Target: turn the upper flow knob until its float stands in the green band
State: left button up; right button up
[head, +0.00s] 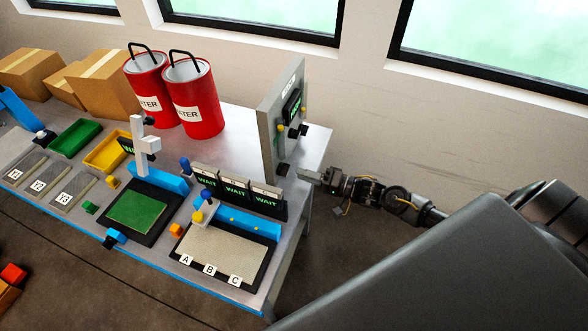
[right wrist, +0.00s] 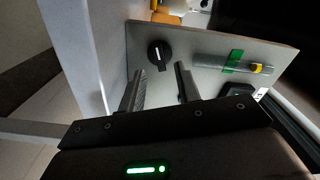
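The grey flow panel (head: 267,135) stands upright at the table's right end. In the right wrist view, it shows a round black knob (right wrist: 159,54) with a white mark, a tube with a green band (right wrist: 233,60), and a yellow float (right wrist: 256,69) just right of the band, outside it. A second black part (right wrist: 238,90) is partly hidden by my gripper. In the head view, a lower knob (head: 283,169) sits below dark parts (head: 297,132). My right gripper (head: 308,175) is open beside the lower knob; its fingertips (right wrist: 160,80) point at the panel, apart from the knob. My left gripper is not in view.
Two red water cans (head: 195,105) stand behind the panel's left side. WAIT displays (head: 235,192) and a tray marked A, B, C (head: 222,257) lie left of the panel. The wall and windows are behind.

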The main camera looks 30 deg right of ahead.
aim_at(284, 170)
jog(key=shift+p+x, duration=0.3)
jog(key=shift+x, duration=1.65)
jog(key=shift+c, duration=0.4)
grip_shut()
